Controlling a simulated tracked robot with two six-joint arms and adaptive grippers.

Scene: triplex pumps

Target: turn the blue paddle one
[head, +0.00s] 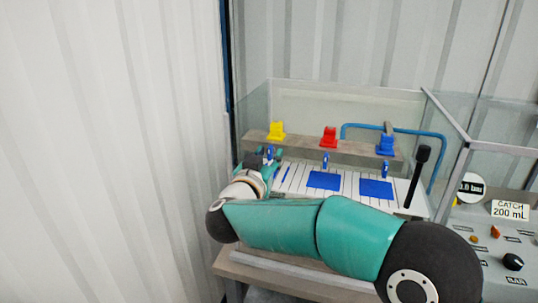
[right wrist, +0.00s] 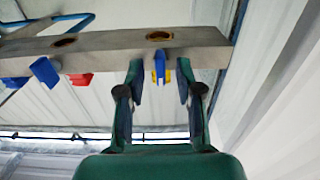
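The blue paddle (head: 385,146) stands at the right end of a grey beam, right of the red paddle (head: 328,137) and the yellow paddle (head: 277,130). In the right wrist view a blue paddle (right wrist: 45,72) is at the left, well away from my fingers. My right gripper (head: 268,156) is at the beam's left end, near the yellow paddle. In the right wrist view the right gripper (right wrist: 161,88) is open, with a small blue piece and the yellow paddle (right wrist: 167,74) seen between its fingers. Contact cannot be told. My left gripper is not in view.
A white slatted board with blue patches (head: 324,180) lies in front of the beam. A black-handled lever (head: 417,177) stands at its right. Clear panels (head: 450,120) and a blue pipe (head: 436,165) border the bench. A control panel (head: 495,245) is at the right.

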